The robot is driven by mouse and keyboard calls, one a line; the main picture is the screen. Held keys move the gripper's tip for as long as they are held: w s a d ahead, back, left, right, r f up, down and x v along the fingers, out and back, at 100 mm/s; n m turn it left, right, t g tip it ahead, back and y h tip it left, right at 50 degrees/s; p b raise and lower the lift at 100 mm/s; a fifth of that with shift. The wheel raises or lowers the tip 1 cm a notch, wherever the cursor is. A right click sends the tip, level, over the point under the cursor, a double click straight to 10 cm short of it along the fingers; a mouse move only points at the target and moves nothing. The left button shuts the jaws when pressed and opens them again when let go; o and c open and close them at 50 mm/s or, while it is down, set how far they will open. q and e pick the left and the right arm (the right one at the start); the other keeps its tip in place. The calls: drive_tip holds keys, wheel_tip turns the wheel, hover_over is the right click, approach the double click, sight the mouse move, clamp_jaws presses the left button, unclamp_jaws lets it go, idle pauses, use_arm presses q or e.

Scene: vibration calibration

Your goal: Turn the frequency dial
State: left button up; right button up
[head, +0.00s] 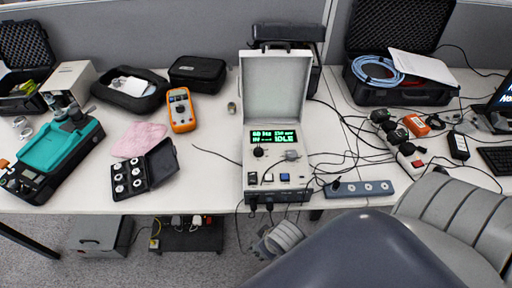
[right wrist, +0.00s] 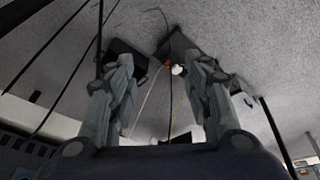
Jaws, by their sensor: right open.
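The calibrator (head: 272,185) is a light grey box with a raised lid at the table's front middle. Its green display (head: 274,139) reads IDLE on the right; the finer text is too small. Below the display are a black knob (head: 258,152) and a silver knob (head: 291,155); I cannot tell from labels which is the frequency dial. My right gripper (head: 278,238) is low in front of the table edge, below the calibrator and apart from the knobs, partly hidden by my arm. In the right wrist view its fingers (right wrist: 160,62) are apart with nothing gripped. My left gripper is out of view.
Cables hang from the calibrator's front. An orange multimeter (head: 180,110) and a black sensor case (head: 130,176) lie left. A blue-grey strip (head: 358,189) and tangled cables lie right. A black unit (head: 187,236) stands on the floor below. Bare table shows left of the calibrator.

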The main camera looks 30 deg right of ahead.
wheel_tip(320, 180, up, 13)
drive_tip(key=t+b, duration=0.1)
drive_tip(key=t, duration=0.1)
drive_tip(key=w+a+r+n+t, duration=0.1)
drive_tip(key=w+r+n+t, duration=0.8)
drive_tip(key=w+r, duration=1.15)
drive_tip(key=w+a+r+n+t+y, duration=0.4)
drive_tip(key=a+r+n+t+y, duration=0.1)
drive_tip(key=a+r+n+y, duration=0.35)
drive_tip(key=s+a+r+n+g+y, duration=0.3)
drive_tip(key=a+n+g+y, duration=0.6)
drive_tip(key=n, duration=0.6)
drive_tip(key=n+g+h, duration=1.1)
drive_tip(key=n+h, duration=0.2)
drive_tip(key=h, duration=0.4)
approach(257, 148)
wheel_tip(257, 148, down, 9)
drive_tip(key=shift+a+r+p, duration=0.15)
drive_tip(key=shift+p, duration=0.85)
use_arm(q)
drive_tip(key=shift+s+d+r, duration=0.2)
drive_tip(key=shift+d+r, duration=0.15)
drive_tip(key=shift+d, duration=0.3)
use_arm(e)
drive_tip(key=c, duration=1.1)
